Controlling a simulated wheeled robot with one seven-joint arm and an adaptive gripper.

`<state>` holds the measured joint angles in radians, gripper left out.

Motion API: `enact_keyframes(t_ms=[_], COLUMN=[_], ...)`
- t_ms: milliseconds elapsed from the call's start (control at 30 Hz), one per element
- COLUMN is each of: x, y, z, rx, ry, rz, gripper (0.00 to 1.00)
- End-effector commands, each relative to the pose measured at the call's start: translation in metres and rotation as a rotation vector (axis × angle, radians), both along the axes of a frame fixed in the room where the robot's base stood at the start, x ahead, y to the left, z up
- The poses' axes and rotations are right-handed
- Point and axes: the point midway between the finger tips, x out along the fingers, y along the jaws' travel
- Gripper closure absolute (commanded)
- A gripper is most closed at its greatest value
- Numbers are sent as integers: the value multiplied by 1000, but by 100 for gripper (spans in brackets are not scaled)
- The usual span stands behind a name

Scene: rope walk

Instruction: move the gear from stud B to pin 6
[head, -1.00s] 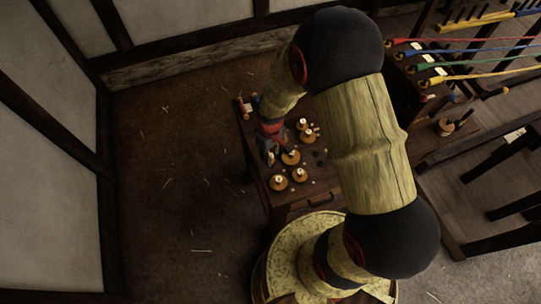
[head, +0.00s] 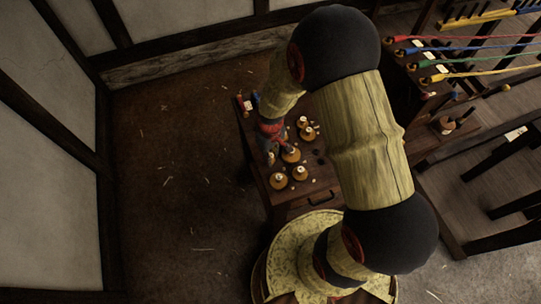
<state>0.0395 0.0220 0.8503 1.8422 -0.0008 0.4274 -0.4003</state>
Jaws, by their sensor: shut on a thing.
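My gripper (head: 275,147) is small and dark in the head view, pointing down over the left part of the workbench top (head: 253,145). It is shut on the gear, but the gear between the fingers is hard to make out. A round orange-brown gear with a pale centre (head: 291,155) shows right beside the fingertips; I cannot tell whether it is the one held. Similar round pieces sit at the back (head: 307,133) and front (head: 300,173) of the bench top. The labels of stud B and pin 6 are too small to read.
My arm covers the right part of the bench. A rack with coloured ropes (head: 460,62) stands at the back right. The floor (head: 170,190) on the left is open.

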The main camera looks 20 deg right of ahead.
Motion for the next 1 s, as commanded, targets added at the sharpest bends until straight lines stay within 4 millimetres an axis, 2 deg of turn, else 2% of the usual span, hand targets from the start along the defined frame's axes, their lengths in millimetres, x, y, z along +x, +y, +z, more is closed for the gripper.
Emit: enact_keyframes(t_ms=[900, 933, 1000], x=[1, 1, 1], y=[0, 0, 0], z=[-9, -9, -9], rx=[0, 0, 0], ry=[-1, -1, -1], rz=[0, 0, 0], gripper=[98, 77, 73])
